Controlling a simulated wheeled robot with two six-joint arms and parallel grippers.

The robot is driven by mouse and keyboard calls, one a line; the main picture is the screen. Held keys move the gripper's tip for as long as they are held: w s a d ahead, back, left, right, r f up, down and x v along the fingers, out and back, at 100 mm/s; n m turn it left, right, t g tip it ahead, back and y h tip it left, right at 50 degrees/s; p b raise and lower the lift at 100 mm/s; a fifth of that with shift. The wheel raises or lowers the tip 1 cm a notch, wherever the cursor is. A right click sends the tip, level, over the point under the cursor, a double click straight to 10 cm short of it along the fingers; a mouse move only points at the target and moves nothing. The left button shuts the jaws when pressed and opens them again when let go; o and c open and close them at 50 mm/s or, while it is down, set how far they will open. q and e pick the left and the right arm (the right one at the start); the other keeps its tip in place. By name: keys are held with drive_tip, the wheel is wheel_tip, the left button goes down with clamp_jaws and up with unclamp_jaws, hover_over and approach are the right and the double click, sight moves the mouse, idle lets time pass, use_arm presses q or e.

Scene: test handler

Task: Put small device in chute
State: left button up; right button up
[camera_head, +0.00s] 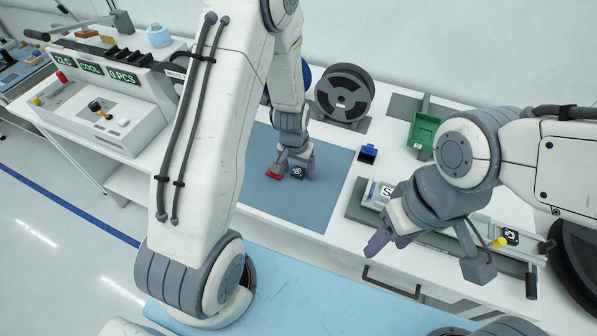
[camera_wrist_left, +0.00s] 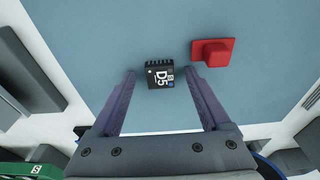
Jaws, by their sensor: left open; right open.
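The small black device (camera_head: 297,173) lies on the blue mat (camera_head: 325,200). In the left wrist view the device (camera_wrist_left: 159,75) has pins along one edge and a white "D5" marking. My left gripper (camera_head: 295,160) is pointed down at the mat. Its two fingers are apart, one on each side of the device, and a gap shows on both sides in the wrist view (camera_wrist_left: 160,85). My right gripper (camera_head: 428,258) is open and empty above the front of the bench at right. I cannot tell which part is the chute.
A red block (camera_head: 273,172) lies close beside the device; it also shows in the left wrist view (camera_wrist_left: 212,52). A blue block (camera_head: 368,153), a green bin (camera_head: 423,131) and a black reel (camera_head: 344,95) stand nearby. A white machine with displays (camera_head: 108,75) stands at left.

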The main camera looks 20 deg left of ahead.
use_arm(q)
clamp_jaws()
drive_tip(key=shift+r, duration=0.15)
